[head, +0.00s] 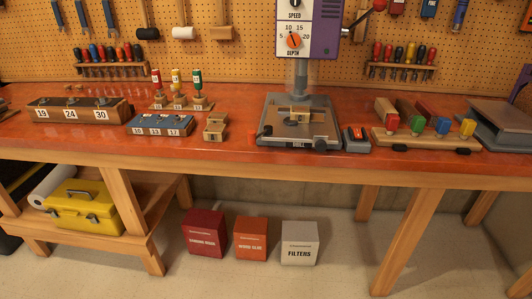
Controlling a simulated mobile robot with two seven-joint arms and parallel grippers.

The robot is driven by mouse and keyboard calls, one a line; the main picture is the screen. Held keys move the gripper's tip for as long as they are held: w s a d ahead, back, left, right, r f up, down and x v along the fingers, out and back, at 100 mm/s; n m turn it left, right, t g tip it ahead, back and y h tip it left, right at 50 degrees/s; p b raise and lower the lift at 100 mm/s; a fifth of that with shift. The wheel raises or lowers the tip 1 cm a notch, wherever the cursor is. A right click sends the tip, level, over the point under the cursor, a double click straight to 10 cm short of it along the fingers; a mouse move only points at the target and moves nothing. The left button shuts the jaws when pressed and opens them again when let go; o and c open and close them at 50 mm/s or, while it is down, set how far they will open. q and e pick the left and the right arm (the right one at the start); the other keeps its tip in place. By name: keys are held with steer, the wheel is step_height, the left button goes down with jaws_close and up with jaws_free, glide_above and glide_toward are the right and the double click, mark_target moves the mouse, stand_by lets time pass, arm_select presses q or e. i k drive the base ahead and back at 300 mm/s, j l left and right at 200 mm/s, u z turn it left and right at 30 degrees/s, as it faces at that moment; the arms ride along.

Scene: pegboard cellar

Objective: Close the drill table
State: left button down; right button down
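The drill press stands on the workbench right of centre, with a purple and grey head (319,30) carrying a SPEED label and an orange DEPTH dial (294,40). Its grey drill table (320,108) lies below, with a front plate marked DRILL. A small light wooden piece (300,114) sits on this table; I cannot tell whether it is clamped. A black knob (267,130) shows at the table's front left. A dark lever with a red part (375,8) reaches right from the head, partly cut off by the top edge. Neither of my grippers is in view.
Further right is a wooden rack (425,140) with coloured blocks. Left are a wooden piece (215,127), a blue block (160,124) and a numbered dark holder (80,109). Boxes (250,240) stand on the floor below.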

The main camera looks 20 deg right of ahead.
mark_target(320, 131)
steer(key=i+l+z, duration=0.1)
steer(key=z, duration=1.15)
steer(key=i+j+z, duration=0.1)
steer(key=i, duration=0.2)
